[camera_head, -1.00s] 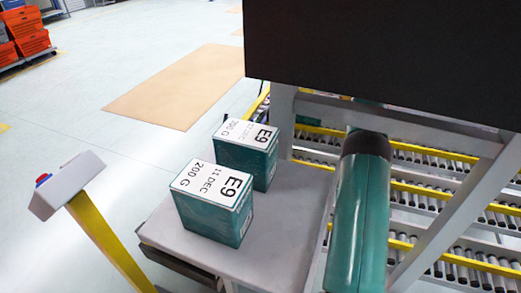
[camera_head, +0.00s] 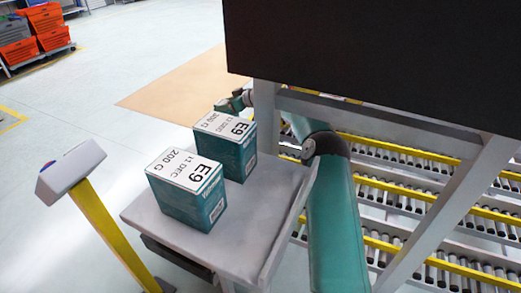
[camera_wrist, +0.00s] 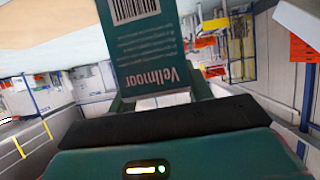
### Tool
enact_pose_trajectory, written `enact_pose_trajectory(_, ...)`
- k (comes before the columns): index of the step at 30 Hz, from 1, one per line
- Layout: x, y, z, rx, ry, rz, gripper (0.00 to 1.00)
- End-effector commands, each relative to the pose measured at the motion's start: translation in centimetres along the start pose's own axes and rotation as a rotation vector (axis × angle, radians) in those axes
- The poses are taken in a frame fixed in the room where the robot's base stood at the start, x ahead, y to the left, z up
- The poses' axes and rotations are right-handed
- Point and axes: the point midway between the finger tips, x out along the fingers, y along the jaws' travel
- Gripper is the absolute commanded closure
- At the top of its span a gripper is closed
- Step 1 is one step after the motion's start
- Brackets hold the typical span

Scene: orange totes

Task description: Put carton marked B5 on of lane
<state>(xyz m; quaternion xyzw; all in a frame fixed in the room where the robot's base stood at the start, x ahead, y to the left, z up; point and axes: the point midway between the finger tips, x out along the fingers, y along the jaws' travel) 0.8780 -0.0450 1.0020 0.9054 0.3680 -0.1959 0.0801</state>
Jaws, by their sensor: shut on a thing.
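In the head view, my gripper (camera_head: 236,101) shows only partly, behind the far E9 carton; the held carton cannot be made out there. Roller lanes (camera_head: 405,200) with yellow rails lie at the right. No B5 mark is readable anywhere.
A near E9 carton (camera_head: 187,190) and a far E9 carton (camera_head: 226,145) stand on a grey table (camera_head: 240,222). A yellow post with a grey box (camera_head: 72,170) stands at the left. A black panel (camera_head: 370,65) blocks the upper right. Orange totes (camera_head: 42,28) are far off.

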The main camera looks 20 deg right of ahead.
Motion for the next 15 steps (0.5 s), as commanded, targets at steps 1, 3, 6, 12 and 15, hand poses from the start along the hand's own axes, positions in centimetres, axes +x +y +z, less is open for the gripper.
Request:
enact_pose_trajectory(1, 0.0, -0.1, 0.0, -0.004, 0.001, -0.006, 0.84)
enact_pose_trajectory(3, -0.5, 0.2, 0.7, -0.003, 0.0, -0.008, 0.84)
enact_pose_trajectory(6, -1.9, 1.1, 2.3, 0.0, 0.0, -0.005, 0.84)
enact_pose_trajectory(12, -4.8, 2.8, 5.9, 0.0, 0.001, -0.005, 0.84)
enact_pose_trajectory(15, -6.0, 3.5, 7.9, 0.001, 0.0, -0.006, 0.84)
